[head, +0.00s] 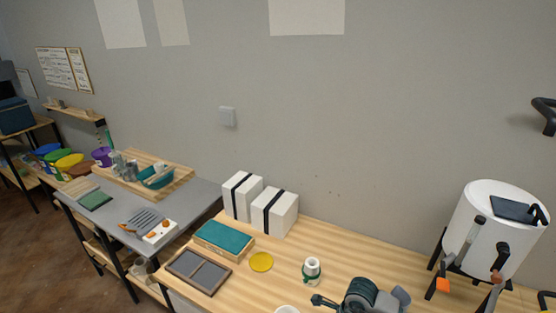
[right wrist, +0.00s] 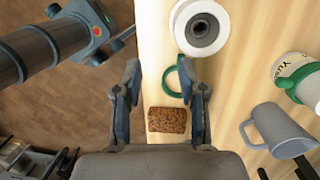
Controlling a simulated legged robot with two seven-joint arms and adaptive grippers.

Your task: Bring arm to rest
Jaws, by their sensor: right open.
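My right gripper (right wrist: 160,75) is open in the right wrist view. Its two grey-blue fingers stand apart with nothing held between them. Below it are the edge of the wooden table (right wrist: 151,55) and the floor. A brown sponge-like block (right wrist: 167,120) and a green ring (right wrist: 172,82) show on the table between the fingers in the picture, not gripped. In the head view, a dark grey-blue shape (head: 358,296) at the bottom edge looks like part of my right arm, over the wooden table (head: 375,262). My left gripper is in neither view.
A grey mug (right wrist: 275,130), a white-and-green jar (right wrist: 300,75) and a round white vessel (right wrist: 200,28) stand near the gripper. A white drum (head: 490,222) stands at the right. Two white boxes (head: 275,212) stand by the wall. A grey table (head: 195,205) is at left.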

